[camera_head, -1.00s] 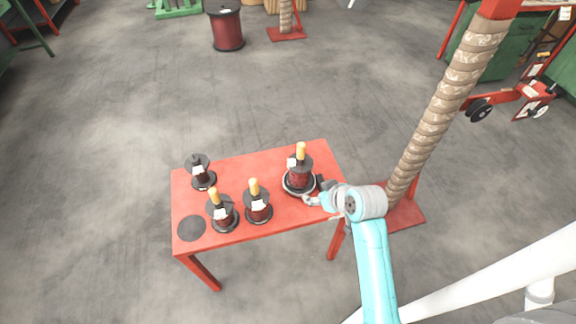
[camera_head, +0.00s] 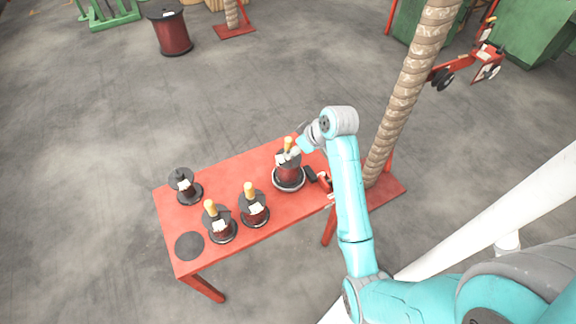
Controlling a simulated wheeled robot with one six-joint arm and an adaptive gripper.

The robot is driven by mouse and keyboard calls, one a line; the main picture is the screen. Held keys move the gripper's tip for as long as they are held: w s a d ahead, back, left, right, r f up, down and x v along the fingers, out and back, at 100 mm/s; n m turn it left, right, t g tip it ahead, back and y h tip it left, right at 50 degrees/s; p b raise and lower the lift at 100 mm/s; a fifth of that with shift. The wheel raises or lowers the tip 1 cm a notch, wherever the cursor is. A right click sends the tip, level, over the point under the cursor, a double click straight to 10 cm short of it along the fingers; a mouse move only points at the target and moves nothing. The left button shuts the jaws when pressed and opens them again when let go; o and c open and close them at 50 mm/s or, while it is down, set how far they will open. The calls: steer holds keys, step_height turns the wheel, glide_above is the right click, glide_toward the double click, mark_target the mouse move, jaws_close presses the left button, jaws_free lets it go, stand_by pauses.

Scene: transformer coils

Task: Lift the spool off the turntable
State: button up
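The spool (camera_head: 289,172), dark red with a black top flange and an orange peg above it, stands upright on the round turntable (camera_head: 289,187) near the right end of the red table. The turntable shows as a pale-rimmed disc under it. My gripper (camera_head: 296,153) is at the upper right of the spool, close to its peg and top flange. Its fingers are small and blend with the spool's pale label, so I cannot tell whether they touch it or are open or shut.
Two spools with orange pegs (camera_head: 221,228) (camera_head: 254,209) stand at the table's front, and a dark spool (camera_head: 186,186) stands at the back left. A bare black disc (camera_head: 189,246) lies front left. A rope-wound post (camera_head: 405,95) rises right of the table.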

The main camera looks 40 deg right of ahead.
mark_target(289, 162)
steer(key=shift+d+x, duration=0.15)
steer(key=shift+x, duration=1.25)
steer(key=shift+d+x, duration=0.15)
steer(key=shift+x, duration=1.3)
steer(key=shift+w+r, duration=0.15)
jaws_close()
